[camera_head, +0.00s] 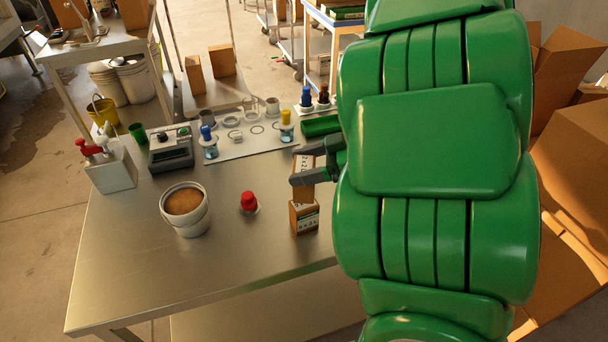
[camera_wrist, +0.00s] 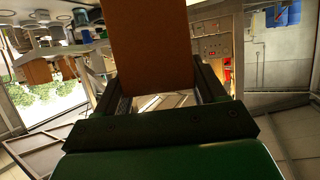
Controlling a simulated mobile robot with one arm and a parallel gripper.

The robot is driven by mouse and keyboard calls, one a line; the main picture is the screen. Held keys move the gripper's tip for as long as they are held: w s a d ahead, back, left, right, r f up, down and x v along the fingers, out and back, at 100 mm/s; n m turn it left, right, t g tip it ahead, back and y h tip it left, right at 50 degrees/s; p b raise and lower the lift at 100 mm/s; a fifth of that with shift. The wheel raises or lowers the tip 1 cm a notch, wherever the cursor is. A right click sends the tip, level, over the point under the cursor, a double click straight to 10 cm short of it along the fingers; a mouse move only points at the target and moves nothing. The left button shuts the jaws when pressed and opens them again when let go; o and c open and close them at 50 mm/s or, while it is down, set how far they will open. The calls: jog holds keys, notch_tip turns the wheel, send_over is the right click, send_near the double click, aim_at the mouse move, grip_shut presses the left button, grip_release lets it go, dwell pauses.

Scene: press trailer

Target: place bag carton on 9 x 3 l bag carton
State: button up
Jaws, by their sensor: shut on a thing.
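My gripper (camera_head: 297,166) is shut on a small brown bag carton (camera_head: 303,192) with a white printed label. The carton also fills the space between the fingers in the wrist view (camera_wrist: 150,45). A second brown carton (camera_head: 304,218), with a white label and dark lettering, stands on the steel table. I take it for the 9 x 3 l bag carton; its print is too small to read surely. The held carton's lower end shows right at the top of the standing one. I cannot tell whether they touch. My green arm covers the right side.
The steel table (camera_head: 130,275) also bears a white tub with brown contents (camera_head: 185,209), a red-capped item (camera_head: 249,202), a scale (camera_head: 171,150) and a white dispenser (camera_head: 109,170). The table's front left is clear.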

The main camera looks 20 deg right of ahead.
jog(key=shift+w, duration=0.1)
jog(key=shift+w+f, duration=0.15)
jog(key=shift+f, duration=1.6)
jog(key=shift+f, duration=0.15)
jog(key=o, duration=1.1)
jog(key=shift+d+r, duration=0.15)
jog(key=shift+r, duration=0.05)
jog(key=shift+v, duration=5.9)
